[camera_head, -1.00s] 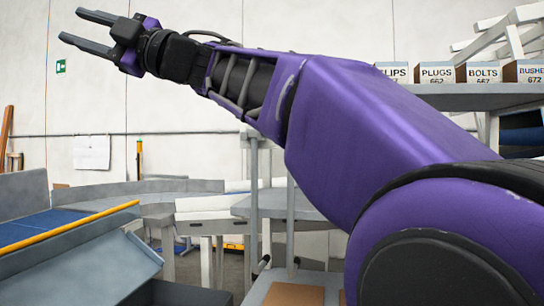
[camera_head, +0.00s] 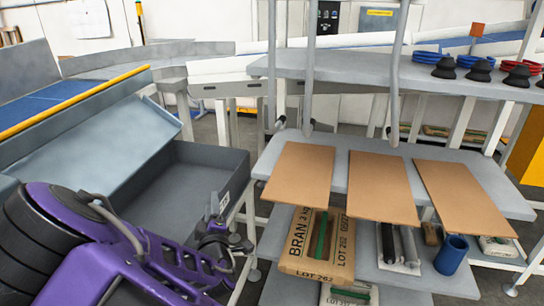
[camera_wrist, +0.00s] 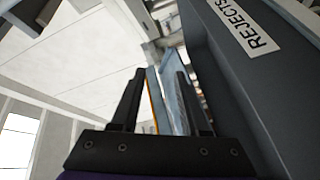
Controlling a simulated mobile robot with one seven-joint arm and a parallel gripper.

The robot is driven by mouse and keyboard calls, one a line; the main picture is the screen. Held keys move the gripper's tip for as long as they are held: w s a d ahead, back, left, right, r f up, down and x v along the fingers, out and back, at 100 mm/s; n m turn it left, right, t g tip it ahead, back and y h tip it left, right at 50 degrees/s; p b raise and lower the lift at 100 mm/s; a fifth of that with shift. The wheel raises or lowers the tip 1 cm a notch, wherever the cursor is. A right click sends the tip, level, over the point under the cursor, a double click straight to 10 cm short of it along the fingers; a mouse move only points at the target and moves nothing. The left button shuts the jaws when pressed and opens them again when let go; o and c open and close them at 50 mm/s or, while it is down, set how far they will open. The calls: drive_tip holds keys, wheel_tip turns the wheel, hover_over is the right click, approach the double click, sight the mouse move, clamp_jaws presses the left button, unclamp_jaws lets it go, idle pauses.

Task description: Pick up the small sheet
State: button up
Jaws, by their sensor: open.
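Three flat brown cardboard sheets lie side by side on the grey shelf (camera_head: 340,138) of a rack in the head view: a left sheet (camera_head: 300,175), a middle sheet (camera_head: 381,188) and a right sheet (camera_head: 462,198). The left one looks smallest, though the differences are slight. My gripper (camera_head: 214,205) is to the left of the sheets, beside the dark grey bin, and touches none of them. In the wrist view my gripper (camera_wrist: 158,78) is open, its two fingers apart with nothing between them. No sheet shows in the wrist view.
The dark bin (camera_head: 215,160) stands left of the rack; its REJECTS label (camera_wrist: 246,25) shows close by in the wrist view. Below the sheets are a paper sack (camera_head: 318,262) and a blue cup (camera_head: 451,256). Upright posts (camera_head: 310,70) rise behind the sheets.

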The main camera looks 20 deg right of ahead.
drive_tip(key=s+d+f+g+h, duration=0.1)
drive_tip(key=s+d+f+h, duration=0.1)
drive_tip(key=s+d+h, duration=0.35)
drive_tip(key=s+d+f+g+h, duration=0.25)
drive_tip(key=s+d, duration=0.35)
drive_tip(key=d, duration=0.5)
drive_tip(key=b, duration=0.8)
approach(298, 195)
drive_tip(key=x, duration=0.4)
drive_tip(key=shift+t, duration=0.25)
drive_tip(key=shift+f+x, duration=0.15)
drive_tip(key=shift+x, duration=1.4)
drive_tip(key=shift+f+x, duration=0.15)
drive_tip(key=shift+x, duration=1.4)
clamp_jaws()
